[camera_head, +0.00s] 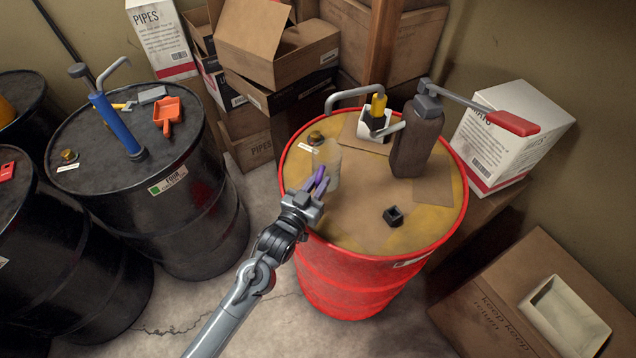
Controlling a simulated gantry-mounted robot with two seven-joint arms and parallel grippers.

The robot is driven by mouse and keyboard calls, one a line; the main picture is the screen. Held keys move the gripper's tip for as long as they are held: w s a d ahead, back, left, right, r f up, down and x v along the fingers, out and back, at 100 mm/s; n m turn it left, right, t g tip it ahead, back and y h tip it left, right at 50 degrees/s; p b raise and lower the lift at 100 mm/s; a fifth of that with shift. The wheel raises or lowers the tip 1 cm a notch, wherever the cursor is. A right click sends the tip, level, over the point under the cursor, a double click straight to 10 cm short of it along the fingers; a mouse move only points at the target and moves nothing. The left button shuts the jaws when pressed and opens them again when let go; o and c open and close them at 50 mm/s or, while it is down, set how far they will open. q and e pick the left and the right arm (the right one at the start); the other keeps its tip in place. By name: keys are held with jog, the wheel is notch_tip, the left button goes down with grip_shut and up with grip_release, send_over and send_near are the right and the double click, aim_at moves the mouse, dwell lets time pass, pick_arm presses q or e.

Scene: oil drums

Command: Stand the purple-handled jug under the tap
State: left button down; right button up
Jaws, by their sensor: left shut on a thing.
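A pale, see-through jug (332,160) with a purple handle (319,178) is at the left part of the red drum's top (345,215). My left gripper (314,190) reaches in from below and is shut on the purple handle. I cannot tell whether the jug's base touches the drum top. A brown pump (416,145) with a grey head and red lever (504,122) stands on the drum, right of the jug. My right gripper is not in view.
A white holder (366,130) with a yellow-handled tool (378,105) and a curved grey pipe (346,95) stand behind the jug. Black drums (170,215) stand left, one with a blue pump (116,125).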

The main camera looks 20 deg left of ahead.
pick_arm(q)
jog(key=shift+f, duration=0.5)
jog(key=c, duration=0.9)
grip_release()
jog(key=s+a+f+g+y+p, duration=0.15)
jog(key=s+g, duration=0.35)
jog(key=s, duration=0.6)
jog(key=s+a+f+g+y, duration=0.1)
jog(key=s+a+f+g, duration=0.3)
jog(key=s, duration=0.7)
jog(key=s+f+g+y, duration=0.1)
jog(key=s+g, duration=0.4)
jog(key=s, duration=0.6)
notch_tip(320, 180, up, 29)
jog(key=p, duration=2.9)
jog(key=shift+a, duration=0.15)
